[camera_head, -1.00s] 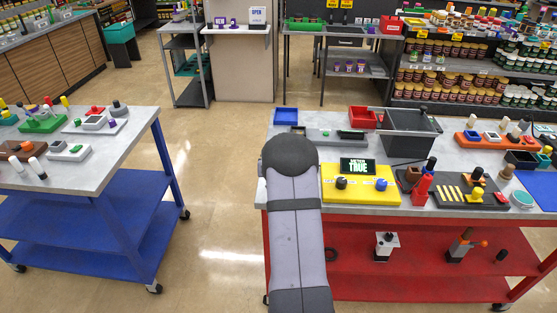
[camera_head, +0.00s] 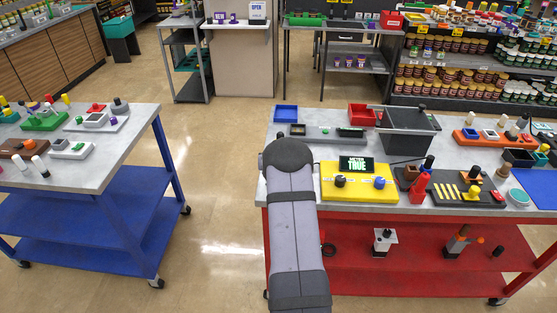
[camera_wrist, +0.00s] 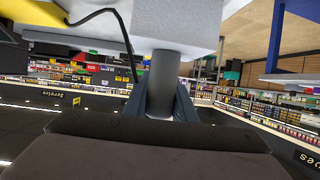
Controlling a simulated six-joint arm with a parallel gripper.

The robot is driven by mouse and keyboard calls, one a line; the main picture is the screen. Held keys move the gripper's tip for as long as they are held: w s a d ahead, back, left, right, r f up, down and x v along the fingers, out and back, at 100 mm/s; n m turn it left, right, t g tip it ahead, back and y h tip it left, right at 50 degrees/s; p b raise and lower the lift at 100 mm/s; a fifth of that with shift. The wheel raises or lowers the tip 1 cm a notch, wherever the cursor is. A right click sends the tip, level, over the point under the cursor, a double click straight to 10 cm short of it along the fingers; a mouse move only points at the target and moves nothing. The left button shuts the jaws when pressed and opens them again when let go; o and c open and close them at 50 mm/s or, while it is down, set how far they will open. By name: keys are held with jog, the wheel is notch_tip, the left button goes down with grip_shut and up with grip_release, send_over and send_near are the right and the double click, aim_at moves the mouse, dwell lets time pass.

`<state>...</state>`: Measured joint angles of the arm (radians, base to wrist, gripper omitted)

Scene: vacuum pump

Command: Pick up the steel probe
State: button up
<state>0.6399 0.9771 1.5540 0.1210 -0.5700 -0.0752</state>
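A plain grey cylinder (camera_wrist: 164,82), which looks like the steel probe, shows in the wrist view, extending from the underside of a pale grey block (camera_wrist: 185,22). My gripper (camera_wrist: 161,100) has one finger on each side of the cylinder, close against it. I cannot tell whether the fingers press on it. In the head view my arm hides the gripper and the cylinder. A yellow meter box (camera_head: 340,193) with two knobs and a screen reading "METER TRUE" stands on the grey-topped table (camera_head: 460,150).
A black cable (camera_wrist: 100,13) curves close to the left finger. The red cart's lower shelf (camera_head: 420,265) holds small fixtures. A dark bin (camera_head: 405,145), red tray (camera_head: 361,115) and blue tray (camera_head: 286,114) stand behind the meter. Floor is open toward the blue cart (camera_head: 90,240).

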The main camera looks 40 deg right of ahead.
jog(key=shift+r, duration=0.2)
grip_shut()
notch_tip(320, 180, up, 10)
jog(key=b, duration=0.3)
jog(key=shift+f, duration=0.1)
